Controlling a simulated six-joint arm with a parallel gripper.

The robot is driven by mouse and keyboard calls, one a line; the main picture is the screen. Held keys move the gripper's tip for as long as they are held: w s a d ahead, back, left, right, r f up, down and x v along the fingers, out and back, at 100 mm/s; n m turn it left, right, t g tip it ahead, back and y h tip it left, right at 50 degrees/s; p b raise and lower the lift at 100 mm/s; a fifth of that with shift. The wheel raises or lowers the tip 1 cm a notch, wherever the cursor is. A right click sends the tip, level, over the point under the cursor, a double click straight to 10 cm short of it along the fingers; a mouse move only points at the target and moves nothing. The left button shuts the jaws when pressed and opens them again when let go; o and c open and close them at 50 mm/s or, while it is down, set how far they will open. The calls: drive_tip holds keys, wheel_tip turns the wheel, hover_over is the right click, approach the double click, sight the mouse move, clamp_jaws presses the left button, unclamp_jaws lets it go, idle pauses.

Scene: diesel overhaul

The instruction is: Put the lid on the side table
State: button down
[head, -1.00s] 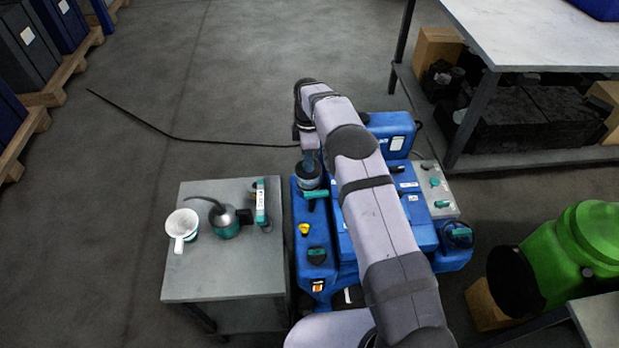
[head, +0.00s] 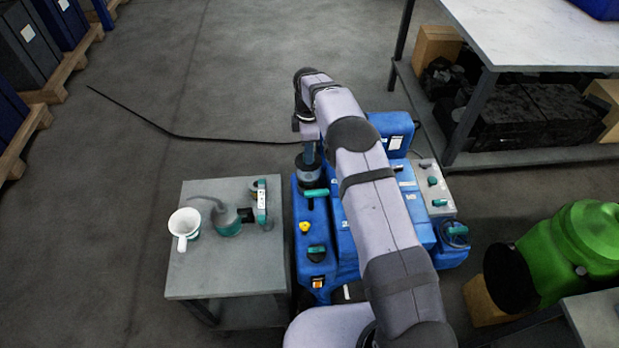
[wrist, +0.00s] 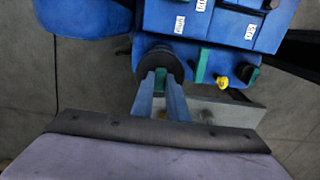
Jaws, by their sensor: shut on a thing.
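The lid (head: 309,173) is a dark round disc at the left end of the blue engine. In the wrist view the lid (wrist: 158,60) shows as a black disc with a teal grip between the fingertips. My gripper (head: 311,152) is above it in the head view. In the wrist view my gripper (wrist: 161,76) has its two blue fingers shut on that teal grip. I cannot tell whether the lid is clear of the engine. The grey side table (head: 225,285) stands left of the engine, away from the gripper.
On the side table are a white mug (head: 184,223), an oil can (head: 228,221) and a teal-and-grey tool (head: 261,205). Its front part is bare. The blue engine (head: 318,225) has a teal handle (head: 316,193) and yellow knob (head: 304,227). A green machine (head: 575,250) stands right.

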drive_tip(key=shift+s+d+r+m, duration=0.35)
drive_tip(key=shift+d+r+m, duration=0.1)
drive_tip(key=shift+m, duration=0.25)
drive_tip(key=s+d+r+m, duration=0.2)
drive_tip(key=s+d+m, duration=0.2)
drive_tip(key=s+m, duration=0.5)
drive_tip(key=s+d+r+m, duration=0.2)
drive_tip(key=s+d+m, duration=0.2)
drive_tip(key=s+m, duration=0.5)
drive_tip(key=s+a+r+n+p, duration=0.2)
drive_tip(key=s+a+n+p, duration=0.3)
drive_tip(key=s+a+p, duration=0.35)
drive_tip(key=s+a+r+n+p, duration=0.35)
drive_tip(key=s+a+p, duration=0.35)
drive_tip(key=a, duration=0.3)
drive_tip(key=w+a+f+n, duration=0.2)
drive_tip(key=a+n, duration=0.1)
drive_tip(key=n, duration=0.8)
drive_tip(key=w+a+f+n+p, duration=0.1)
drive_tip(key=a+n, duration=0.3)
drive_tip(key=n, duration=0.8)
drive_tip(key=shift+w+f, duration=0.6)
